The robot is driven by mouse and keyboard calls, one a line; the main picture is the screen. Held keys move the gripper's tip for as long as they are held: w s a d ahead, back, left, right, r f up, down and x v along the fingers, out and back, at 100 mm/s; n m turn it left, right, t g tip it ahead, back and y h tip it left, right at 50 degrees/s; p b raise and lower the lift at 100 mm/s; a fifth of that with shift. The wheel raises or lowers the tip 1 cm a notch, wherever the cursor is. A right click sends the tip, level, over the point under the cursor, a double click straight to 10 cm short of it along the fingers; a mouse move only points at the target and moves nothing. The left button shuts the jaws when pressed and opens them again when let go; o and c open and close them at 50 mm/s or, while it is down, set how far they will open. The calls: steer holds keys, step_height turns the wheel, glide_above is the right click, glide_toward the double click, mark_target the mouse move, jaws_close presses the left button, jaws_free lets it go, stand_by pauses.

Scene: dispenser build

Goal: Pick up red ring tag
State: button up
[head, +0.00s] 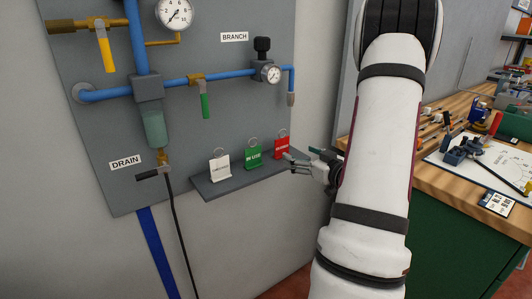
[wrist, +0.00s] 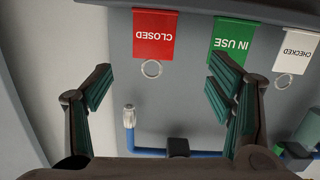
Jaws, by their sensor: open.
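The red ring tag (head: 282,147) stands at the right end of a small grey shelf (head: 245,174) on the wall panel. In the wrist view the red tag (wrist: 155,35) reads "CLOSED", upside down, with its metal ring (wrist: 151,69) towards the gripper. My gripper (head: 296,163) is just right of the red tag in the head view. In the wrist view my gripper (wrist: 155,85) is open and empty, its fingers spread to either side of the ring, which lies between and beyond them. I cannot tell whether a finger touches the tag.
A green "IN USE" tag (head: 253,158) and a white "CHECKED" tag (head: 220,168) stand left of the red one. Blue pipes (head: 120,92), a gauge (head: 271,74) and a pipe end (head: 291,99) are above the shelf. A wooden workbench (head: 385,140) with tools is at right.

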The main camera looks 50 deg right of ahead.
mark_target(282, 146)
steer(key=shift+m+t, duration=0.3)
steer(key=shift+t, duration=0.3)
steer(key=x, duration=0.3)
steer(key=f+b+x, duration=0.1)
steer(key=x, duration=0.3)
steer(key=d+x, duration=0.1)
steer(key=x, duration=0.3)
steer(key=shift+f, duration=0.35)
steer(key=shift+s, duration=0.1)
steer(key=c, duration=1.1)
